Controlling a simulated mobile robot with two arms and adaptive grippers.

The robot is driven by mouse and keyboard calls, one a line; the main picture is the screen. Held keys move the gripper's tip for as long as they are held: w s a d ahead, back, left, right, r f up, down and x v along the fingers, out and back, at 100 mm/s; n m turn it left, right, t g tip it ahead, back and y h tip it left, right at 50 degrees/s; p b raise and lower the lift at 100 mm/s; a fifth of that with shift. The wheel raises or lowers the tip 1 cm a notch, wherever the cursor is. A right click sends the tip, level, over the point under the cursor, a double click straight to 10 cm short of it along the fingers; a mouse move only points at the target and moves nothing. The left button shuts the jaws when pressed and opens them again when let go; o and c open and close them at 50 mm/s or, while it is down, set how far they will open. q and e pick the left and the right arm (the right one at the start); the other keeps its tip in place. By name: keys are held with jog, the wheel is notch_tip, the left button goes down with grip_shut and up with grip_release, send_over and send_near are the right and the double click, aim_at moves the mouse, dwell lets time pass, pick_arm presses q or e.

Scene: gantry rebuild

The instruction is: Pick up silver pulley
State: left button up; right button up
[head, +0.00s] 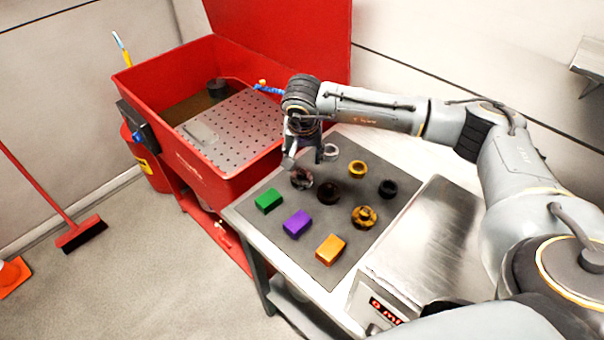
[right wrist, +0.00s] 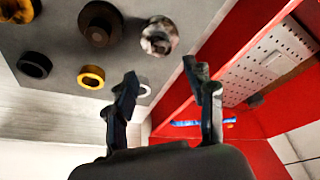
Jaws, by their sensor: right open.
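A small silver pulley (head: 331,151) lies at the back edge of the dark grey mat (head: 262,223), just right of my right gripper's fingers in the head view. My right gripper (head: 305,157) is open and empty, pointing down above the back of the mat. In the right wrist view the silver pulley (right wrist: 145,91) shows as a pale ring beside the left fingertip, partly hidden by it; the open jaws (right wrist: 160,78) hold nothing. My left gripper is not in view.
Nearby on the mat are a mottled pulley (head: 302,178), a dark brown one (head: 328,193), a yellow ring (head: 357,168), a black ring (head: 388,188) and a yellow-black one (head: 364,216). Green, purple and orange blocks line the front. A red parts washer (head: 215,167) stands left.

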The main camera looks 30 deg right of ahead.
aim_at(302, 172)
notch_tip(302, 172, down, 2)
jog(key=shift+w+a+p, duration=0.1)
jog(key=shift+p, duration=0.5)
jog(key=x, duration=0.1)
jog(key=p+x, duration=0.1)
jog(key=x, duration=0.1)
jog(key=shift+a+f, duration=0.2)
jog(key=shift+f, duration=0.4)
jog(key=c, duration=0.9)
grip_shut()
pick_arm(q)
jog(key=w+r, duration=0.2)
jog(key=shift+w+d+r, duration=0.35)
jog(key=shift+d+r, duration=0.05)
